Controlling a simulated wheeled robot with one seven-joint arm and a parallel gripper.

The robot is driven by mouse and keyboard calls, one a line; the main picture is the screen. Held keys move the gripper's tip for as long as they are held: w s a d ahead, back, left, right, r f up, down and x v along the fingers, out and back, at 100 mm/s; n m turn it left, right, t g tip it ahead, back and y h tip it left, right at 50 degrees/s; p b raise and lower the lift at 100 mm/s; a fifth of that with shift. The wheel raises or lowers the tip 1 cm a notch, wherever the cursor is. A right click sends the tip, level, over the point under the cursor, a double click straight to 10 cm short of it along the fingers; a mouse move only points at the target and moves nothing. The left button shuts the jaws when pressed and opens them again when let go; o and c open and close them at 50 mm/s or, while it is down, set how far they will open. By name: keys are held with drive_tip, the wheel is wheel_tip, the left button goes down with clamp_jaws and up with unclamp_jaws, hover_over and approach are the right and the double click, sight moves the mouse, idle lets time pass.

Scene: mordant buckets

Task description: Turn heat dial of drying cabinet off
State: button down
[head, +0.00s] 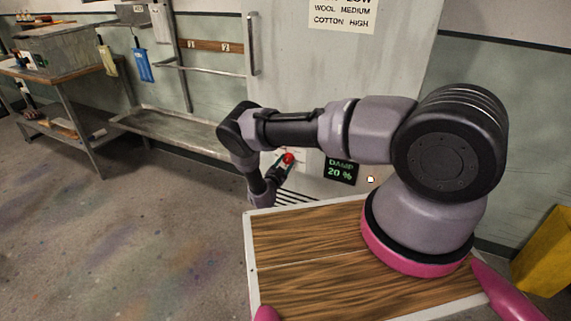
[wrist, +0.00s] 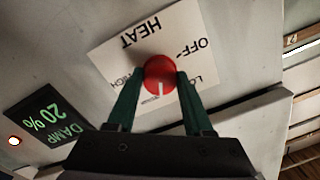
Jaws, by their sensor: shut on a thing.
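The drying cabinet (head: 330,75) is the tall pale grey unit behind my arm. Its red heat dial (head: 288,158) shows in the wrist view (wrist: 158,72) on a white plate (wrist: 115,48), which appears roughly upside down and is lettered HEAT, OFF, LOW and HIGH, with small lettering like MEDIUM. The dial's white mark points down in the wrist picture, toward that small lettering. My gripper (head: 279,170) is at the dial; its green fingers (wrist: 158,88) are shut on the dial's two sides. The fingers partly cover LOW and HIGH.
A display (head: 341,171) beside the dial reads DAMP 20 %. A small glowing lamp (head: 371,180) is right of it. A vertical door handle (head: 252,44) is above. A grey bench (head: 175,130) stands left, and a yellow bin (head: 545,255) right. The floor at left is clear.

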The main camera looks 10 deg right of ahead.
drive_tip(key=n, duration=1.8)
drive_tip(key=shift+n+g+h, duration=0.3)
drive_tip(key=shift+g, duration=0.1)
drive_tip(key=n, duration=0.5)
drive_tip(key=shift+r+n, duration=0.1)
drive_tip(key=shift+n, duration=0.3)
drive_tip(key=shift+c, duration=1.5)
unclamp_jaws()
drive_tip(key=v, duration=1.1)
